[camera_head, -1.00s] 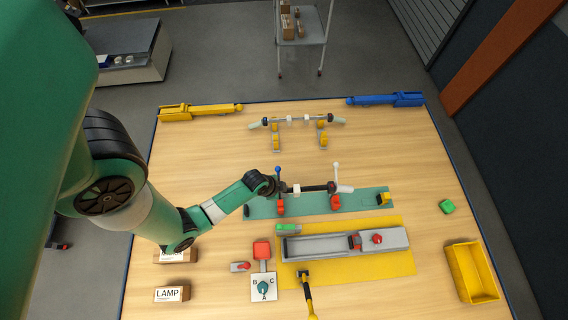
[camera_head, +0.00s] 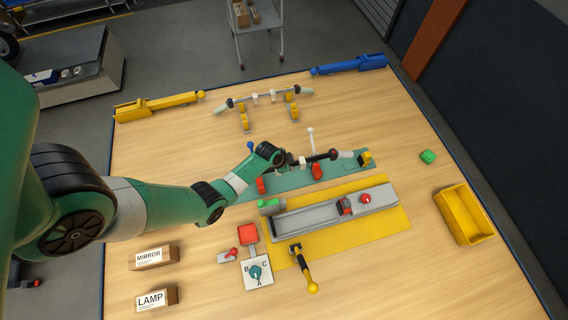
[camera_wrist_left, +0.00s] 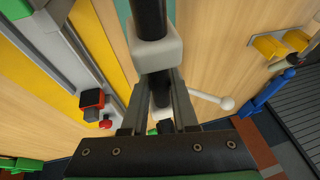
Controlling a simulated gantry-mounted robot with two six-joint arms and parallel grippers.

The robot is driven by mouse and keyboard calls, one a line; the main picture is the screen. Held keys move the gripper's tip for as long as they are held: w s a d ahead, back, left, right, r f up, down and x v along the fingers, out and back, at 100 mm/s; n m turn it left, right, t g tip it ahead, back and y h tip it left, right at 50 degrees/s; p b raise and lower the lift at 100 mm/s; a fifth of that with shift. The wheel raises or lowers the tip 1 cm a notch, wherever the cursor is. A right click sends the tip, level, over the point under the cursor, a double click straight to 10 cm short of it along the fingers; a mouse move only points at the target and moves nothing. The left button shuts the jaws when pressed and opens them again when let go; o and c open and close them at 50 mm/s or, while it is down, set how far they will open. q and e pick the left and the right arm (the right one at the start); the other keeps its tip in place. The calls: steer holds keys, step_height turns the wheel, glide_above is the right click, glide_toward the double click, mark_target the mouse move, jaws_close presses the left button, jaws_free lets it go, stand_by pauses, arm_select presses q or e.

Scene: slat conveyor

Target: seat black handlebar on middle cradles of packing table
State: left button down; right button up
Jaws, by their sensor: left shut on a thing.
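The black handlebar (camera_head: 325,156) has white collars and a pale grip at its right end. My left gripper (camera_head: 288,160) is shut on it near its left part. In the left wrist view the bar (camera_wrist_left: 152,88) runs between my two fingers, with a white collar (camera_wrist_left: 155,52) just beyond them. In the head view the bar appears over the green plate (camera_head: 290,180) with its red cradles, one left (camera_head: 261,186) and one right (camera_head: 317,171). It looks raised above them; the exact gap is unclear. My right gripper is out of view.
A second handlebar (camera_head: 268,98) rests on yellow cradles (camera_head: 243,117) at the back. A lever with a white knob (camera_head: 310,133) and a blue-knobbed one (camera_head: 250,145) stand by the plate. A grey rail fixture (camera_head: 335,211) lies in front. A yellow bin (camera_head: 464,215) stands right.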

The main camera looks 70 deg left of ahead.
arm_select(q)
steer(key=shift+f+b, duration=5)
steer(key=shift+f, duration=0.25)
steer(key=c, duration=0.6)
jaws_free()
steer(key=p+v, duration=1.1)
steer(key=shift+r, duration=0.25)
steer(key=shift+s+d, duration=0.1)
